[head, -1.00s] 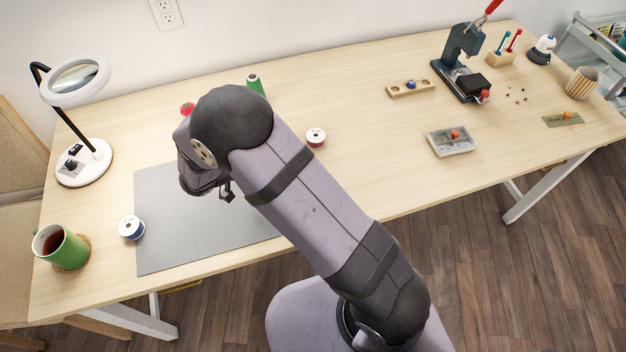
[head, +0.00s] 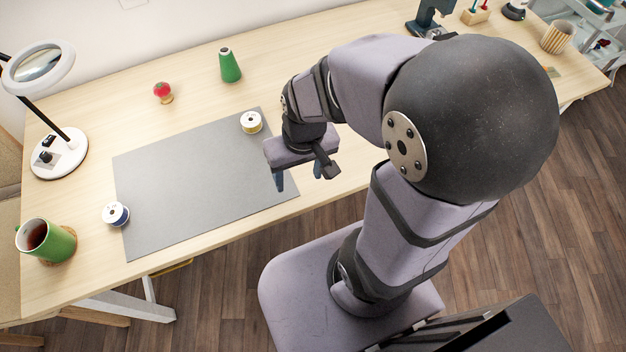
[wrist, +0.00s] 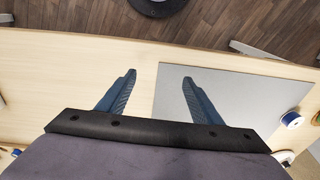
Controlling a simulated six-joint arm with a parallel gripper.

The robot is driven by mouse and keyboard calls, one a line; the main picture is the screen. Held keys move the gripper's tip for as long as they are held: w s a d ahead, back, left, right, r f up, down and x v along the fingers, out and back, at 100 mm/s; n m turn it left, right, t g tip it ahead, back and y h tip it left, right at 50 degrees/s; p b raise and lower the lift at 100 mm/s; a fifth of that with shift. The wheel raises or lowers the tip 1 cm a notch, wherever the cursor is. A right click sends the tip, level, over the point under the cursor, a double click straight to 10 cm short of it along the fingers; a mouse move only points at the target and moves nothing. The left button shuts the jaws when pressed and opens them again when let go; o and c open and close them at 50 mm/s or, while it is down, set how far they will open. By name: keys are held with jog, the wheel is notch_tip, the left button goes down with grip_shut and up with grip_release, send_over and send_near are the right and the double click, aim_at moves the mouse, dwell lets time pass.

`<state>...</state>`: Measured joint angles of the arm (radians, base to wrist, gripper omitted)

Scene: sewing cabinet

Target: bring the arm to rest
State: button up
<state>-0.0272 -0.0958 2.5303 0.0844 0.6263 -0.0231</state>
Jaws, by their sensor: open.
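My gripper (head: 298,180) hangs above the right front part of the grey mat in the head view, close to the table's front edge. In the wrist view my gripper (wrist: 159,78) has its two blue fingers spread wide apart with nothing between them. The arm is folded, with its large dark joint high over the right side of the table. It hides part of the table's right half in the head view.
The grey mat (head: 185,180) holds a blue spool (head: 116,214) and a yellow-white spool (head: 251,122) at its edges. A green mug (head: 50,241), magnifier lamp (head: 62,155), red pincushion (head: 163,92) and green cone (head: 229,65) stand around it. A striped cup (head: 557,37) is far right.

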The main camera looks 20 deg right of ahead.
jog(key=s+d, duration=0.1)
jog(key=s+d+g, duration=0.1)
jog(key=s, duration=0.1)
jog(key=shift+h, duration=0.3)
jog(key=shift+r, duration=0.1)
notch_tip(320, 180, up, 8)
jog(key=p, duration=0.8)
jog(key=shift+r+p, duration=0.25)
jog(key=shift+p, duration=0.05)
jog(key=shift+o, duration=0.4)
jog(key=shift+f, duration=0.1)
dwell(0.3)
